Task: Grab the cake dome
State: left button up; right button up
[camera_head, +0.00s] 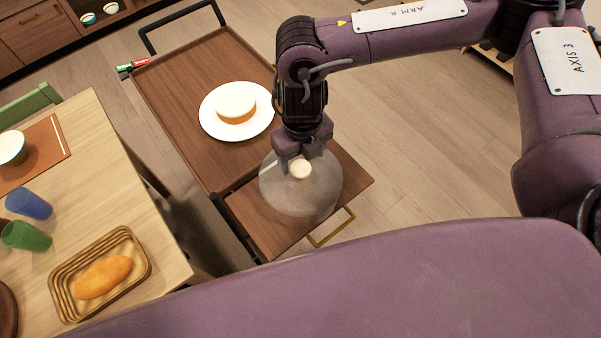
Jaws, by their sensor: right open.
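The cake dome (312,196) is a clear dome with a pale round knob on top. It stands on the near end of a brown wooden trolley (178,88). My right gripper (299,165) points down right at the knob, with its open fingers about it. I cannot tell whether the fingers touch the knob. A white plate (210,121) with a cake (236,104), white on top, sits farther back on the trolley, uncovered. My left gripper is not in view.
A light wooden table (118,167) at the left holds a basket (138,272) with a bread loaf, a blue cup (29,204), a green cup (26,237) and a bowl (11,149). A green chair (31,104) stands behind it. Floor right of the trolley is clear.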

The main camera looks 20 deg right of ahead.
aim_at(301, 168)
notch_tip(301, 168, down, 3)
jog(key=shift+a+r+p, duration=0.15)
jog(key=shift+r+p, duration=0.05)
jog(key=shift+p, duration=0.1)
jog(key=shift+f, duration=0.5)
grip_shut()
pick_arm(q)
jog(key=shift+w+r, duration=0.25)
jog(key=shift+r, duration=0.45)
pick_arm(e)
jog(key=shift+r, duration=0.15)
